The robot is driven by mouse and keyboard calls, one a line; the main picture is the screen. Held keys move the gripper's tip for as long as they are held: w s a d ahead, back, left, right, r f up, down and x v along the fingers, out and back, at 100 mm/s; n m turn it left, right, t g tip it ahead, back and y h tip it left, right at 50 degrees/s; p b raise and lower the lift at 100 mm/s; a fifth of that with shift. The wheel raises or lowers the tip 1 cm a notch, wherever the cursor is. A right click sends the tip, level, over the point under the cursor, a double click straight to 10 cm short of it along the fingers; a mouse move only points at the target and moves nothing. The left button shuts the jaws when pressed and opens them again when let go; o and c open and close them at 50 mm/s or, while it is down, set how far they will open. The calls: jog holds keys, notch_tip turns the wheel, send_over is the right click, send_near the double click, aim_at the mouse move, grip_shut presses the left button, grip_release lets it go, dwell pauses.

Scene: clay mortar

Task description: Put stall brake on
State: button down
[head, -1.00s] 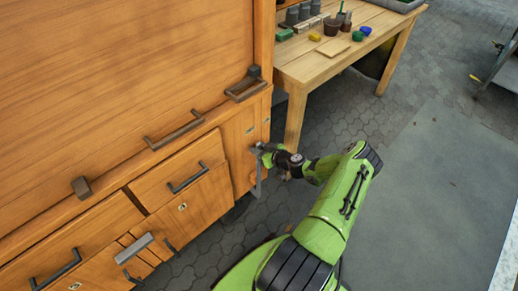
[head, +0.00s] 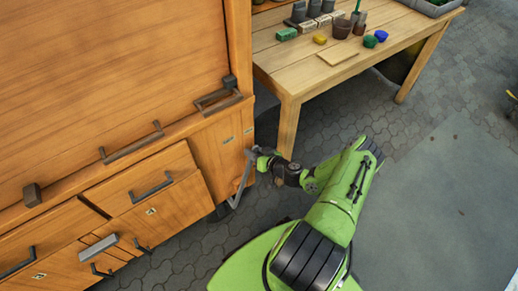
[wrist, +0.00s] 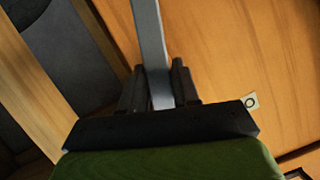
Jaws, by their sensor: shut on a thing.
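The stall (head: 110,100) is a wooden cabinet with drawers, filling the left of the head view. A grey metal lever (head: 238,187), which looks like its brake, is at its lower right corner. The lever slants, its upper end to the right. My gripper (head: 254,155) is shut on the lever near that upper end. In the wrist view the grey bar (wrist: 150,45) passes between the two dark fingers (wrist: 159,90), against the orange wood panel. The lever's pivot is not clear.
A wooden table (head: 290,75) with pots, a board and small coloured items stands behind, close to the stall's right side. Drawer handles (head: 150,188) stick out from the front. Paved floor (head: 430,190) is open on the right.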

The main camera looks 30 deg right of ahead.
jog(key=shift+d, duration=0.2)
jog(key=c, duration=0.9)
grip_release()
jog(key=shift+d, duration=0.1)
jog(key=p+v, duration=0.4)
jog(key=v, duration=1.1)
jog(key=shift+s+r+p, duration=0.1)
jog(key=shift+s+p, duration=0.2)
jog(key=shift+s, duration=0.1)
